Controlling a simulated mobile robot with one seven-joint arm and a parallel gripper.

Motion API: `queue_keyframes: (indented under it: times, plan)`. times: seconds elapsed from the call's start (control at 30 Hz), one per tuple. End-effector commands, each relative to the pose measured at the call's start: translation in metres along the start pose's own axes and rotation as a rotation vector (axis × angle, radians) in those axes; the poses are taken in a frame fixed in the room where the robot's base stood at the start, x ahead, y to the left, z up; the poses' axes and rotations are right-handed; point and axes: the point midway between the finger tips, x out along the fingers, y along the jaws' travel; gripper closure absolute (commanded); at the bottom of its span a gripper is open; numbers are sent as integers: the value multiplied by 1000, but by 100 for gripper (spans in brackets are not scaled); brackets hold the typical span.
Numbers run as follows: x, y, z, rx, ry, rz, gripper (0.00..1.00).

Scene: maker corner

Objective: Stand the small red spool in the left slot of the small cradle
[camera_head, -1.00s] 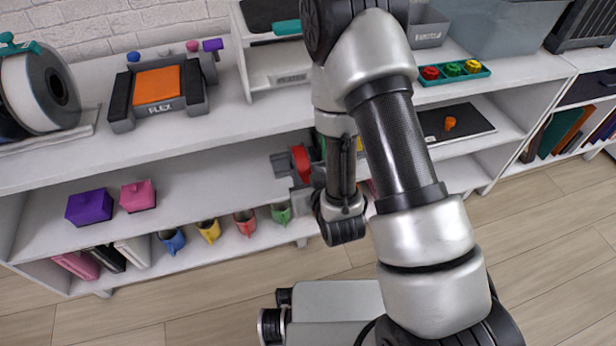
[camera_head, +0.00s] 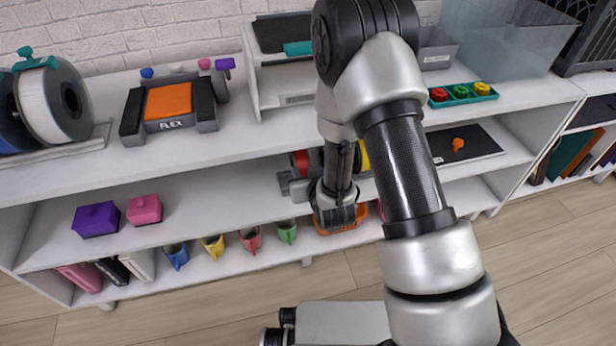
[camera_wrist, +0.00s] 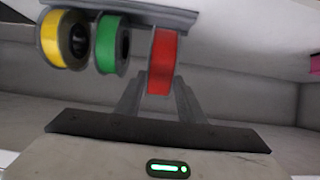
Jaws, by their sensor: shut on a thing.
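My gripper shows in the wrist view (camera_wrist: 160,98), with its two grey fingers shut on the small red spool (camera_wrist: 163,62). The spool is upright between them. The small grey cradle (camera_wrist: 150,14) spans the top of the wrist view, holding a yellow spool (camera_wrist: 65,38) and a green spool (camera_wrist: 112,44). The red spool overlaps the cradle's edge beside the green one; I cannot tell whether it touches or sits in the slot. In the head view the red spool (camera_head: 300,162) is left of the yellow one (camera_head: 364,157), near the cradle's left end (camera_head: 288,185); my arm hides the rest.
The cradle is on the middle shelf (camera_head: 215,190), under the upper shelf board (camera_head: 70,175). Purple (camera_head: 96,219) and pink (camera_head: 145,209) boxes stand farther left. Several coloured cups are below. The shelf between the pink box and cradle is clear.

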Motion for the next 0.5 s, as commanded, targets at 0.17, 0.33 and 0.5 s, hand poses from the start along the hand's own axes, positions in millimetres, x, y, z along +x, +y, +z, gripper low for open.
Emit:
queue_keyframes:
  times: [0.17, 0.33, 0.5]
  plan:
    - [13, 0, -9, 0, 4, 0, 97]
    - [25, 0, -15, 0, 4, 0, 97]
    - [37, 0, -21, 0, 3, 0, 97]
